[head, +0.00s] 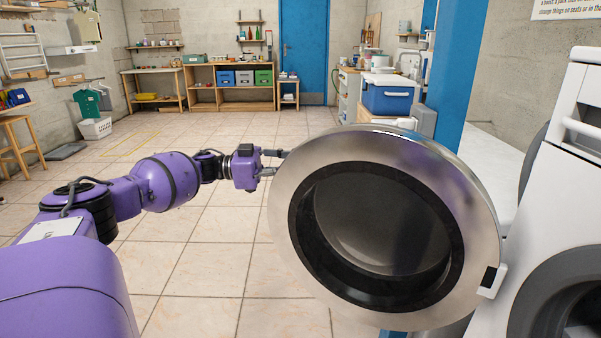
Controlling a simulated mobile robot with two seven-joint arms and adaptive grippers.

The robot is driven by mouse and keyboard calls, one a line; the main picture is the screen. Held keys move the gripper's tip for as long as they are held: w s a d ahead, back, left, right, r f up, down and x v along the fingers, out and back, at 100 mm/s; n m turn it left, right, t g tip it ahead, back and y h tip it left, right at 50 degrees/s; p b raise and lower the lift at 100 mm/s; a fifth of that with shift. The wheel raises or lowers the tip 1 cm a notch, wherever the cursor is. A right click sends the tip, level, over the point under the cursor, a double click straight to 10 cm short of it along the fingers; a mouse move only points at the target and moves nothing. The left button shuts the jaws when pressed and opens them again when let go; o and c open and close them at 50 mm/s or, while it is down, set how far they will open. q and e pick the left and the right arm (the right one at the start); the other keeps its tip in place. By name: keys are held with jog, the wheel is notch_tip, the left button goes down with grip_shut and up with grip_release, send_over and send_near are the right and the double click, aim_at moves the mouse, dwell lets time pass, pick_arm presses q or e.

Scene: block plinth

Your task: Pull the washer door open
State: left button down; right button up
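The washer door (375,150), a round silver ring with a dark glass middle, stands swung wide open in the middle right of the head view, its inner side toward me. Its latch piece or hinge (492,281) shows at its lower right edge. The white washer (572,190) is at the right edge, with its dark round opening (535,318) partly cut off. My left gripper (274,163) reaches in from the left to the door's upper left rim. Its fingertips are partly behind the rim, so I cannot tell whether they touch it. My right gripper is out of view.
A blue post (455,90) stands behind the door. A blue cooler (389,94) and shelves are further back. A workbench (232,85) and a blue room door (304,50) are at the far wall. The tiled floor (190,235) is clear at centre left.

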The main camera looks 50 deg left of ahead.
pick_arm(q)
jog(key=shift+w+a+f, duration=0.1)
jog(key=shift+w+a, duration=0.15)
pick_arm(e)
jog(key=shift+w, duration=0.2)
pick_arm(q)
jog(key=c, duration=2)
grip_release()
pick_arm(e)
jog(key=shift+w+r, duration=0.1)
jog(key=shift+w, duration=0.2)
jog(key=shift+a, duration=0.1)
pick_arm(q)
jog(key=shift+s+a, duration=0.1)
jog(key=shift+v, duration=6)
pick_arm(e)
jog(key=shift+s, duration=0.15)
